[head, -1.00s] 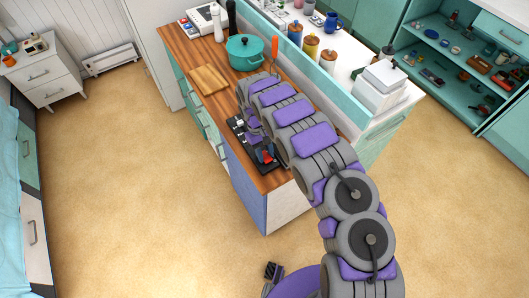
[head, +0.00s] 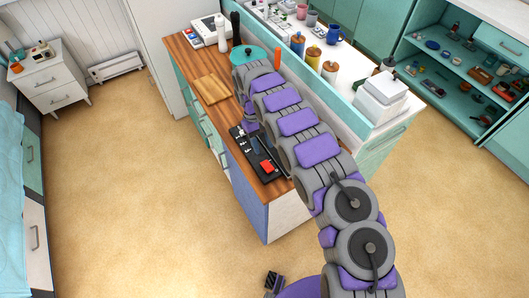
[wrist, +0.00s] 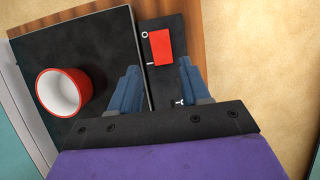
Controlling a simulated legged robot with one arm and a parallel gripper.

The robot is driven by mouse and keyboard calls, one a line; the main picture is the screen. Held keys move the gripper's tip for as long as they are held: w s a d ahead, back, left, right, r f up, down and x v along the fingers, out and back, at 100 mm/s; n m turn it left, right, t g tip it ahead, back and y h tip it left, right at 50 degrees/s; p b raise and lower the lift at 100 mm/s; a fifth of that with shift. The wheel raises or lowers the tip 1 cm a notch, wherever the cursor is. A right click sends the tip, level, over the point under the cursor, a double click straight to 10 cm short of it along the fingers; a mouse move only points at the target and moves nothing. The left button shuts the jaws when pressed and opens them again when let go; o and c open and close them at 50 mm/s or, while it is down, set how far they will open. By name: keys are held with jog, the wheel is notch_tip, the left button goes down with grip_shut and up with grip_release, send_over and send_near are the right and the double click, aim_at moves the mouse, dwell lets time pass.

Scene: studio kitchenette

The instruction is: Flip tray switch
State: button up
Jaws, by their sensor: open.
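The black switch panel (head: 242,143) lies on the wooden counter near its front end. Its red rocker switch (head: 267,167) stands out in the head view. In the wrist view the red switch (wrist: 162,47) sits between an O mark and an I mark. My gripper (wrist: 159,72) is open and empty, with its blue fingers spread apart. The switch lies just beyond the fingertips, in line with the gap between them. I cannot tell whether a finger touches the panel. My arm hides most of the gripper in the head view.
A red cup with a white inside (wrist: 63,92) is left of the fingers, on a dark surface. The wooden counter (head: 270,187) also holds a cutting board (head: 211,89) and a teal pot (head: 246,53). Open floor lies left of the counter.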

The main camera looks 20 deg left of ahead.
jog(key=p+v, duration=0.7)
jog(key=v, duration=0.1)
jog(key=shift+w+a+r, duration=0.1)
jog(key=shift+r, duration=0.05)
dwell(0.7)
jog(key=d+r+m+y+b, duration=0.1)
jog(key=d+r+m+b, duration=0.1)
jog(key=d+r, duration=1)
jog(key=s+d+r+m+y+b, duration=0.1)
jog(key=s+d+r+m+b, duration=0.15)
jog(key=s+d+r, duration=0.8)
jog(key=s+d+f+m+b, duration=0.1)
jog(key=s+d, duration=0.3)
jog(key=s, duration=0.5)
jog(key=s+d+f+m+y, duration=0.1)
jog(key=s+d+f+m, duration=0.1)
jog(key=s+d, duration=0.3)
jog(key=s+d+f+m+t+b, duration=0.1)
jog(key=s+d, duration=0.3)
jog(key=s, duration=0.9)
jog(key=shift+s+d+f+m+b, duration=0.35)
jog(key=shift+f+m, duration=0.3)
